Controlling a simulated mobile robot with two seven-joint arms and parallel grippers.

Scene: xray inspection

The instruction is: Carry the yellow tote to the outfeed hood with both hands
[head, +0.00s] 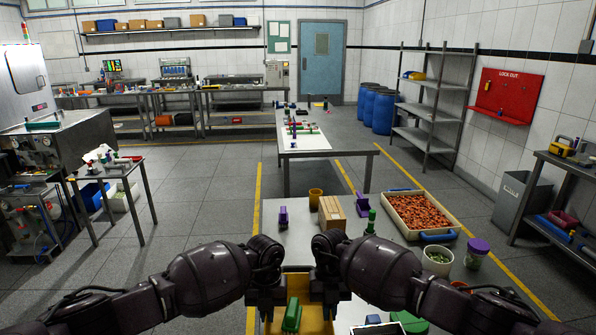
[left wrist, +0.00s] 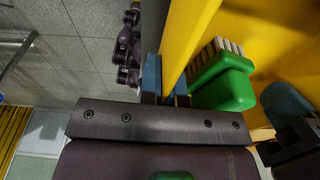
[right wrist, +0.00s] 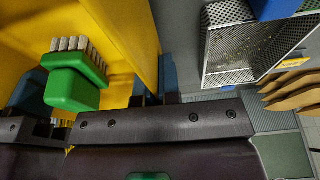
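The yellow tote (head: 316,312) is at the bottom middle of the head view, at the near edge of the steel table. A green brush (head: 292,314) with pale bristles lies in it; it also shows in the left wrist view (left wrist: 222,85). My left gripper (head: 266,305) is shut on the tote's left wall, which runs between its blue fingertips (left wrist: 165,85). My right gripper (head: 331,303) is shut on the opposite wall (right wrist: 155,88). The tote's underside is hidden. I cannot clearly identify the outfeed hood; a grey machine (head: 60,130) stands at the far left.
The steel table (head: 292,240) ahead holds a cardboard box (head: 331,212), a cream tray of reddish-brown pieces (head: 418,212), a white tub (head: 437,262) and a purple-lidded jar (head: 477,252). A small side table (head: 110,171) stands left. The floor (head: 200,190) between is clear.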

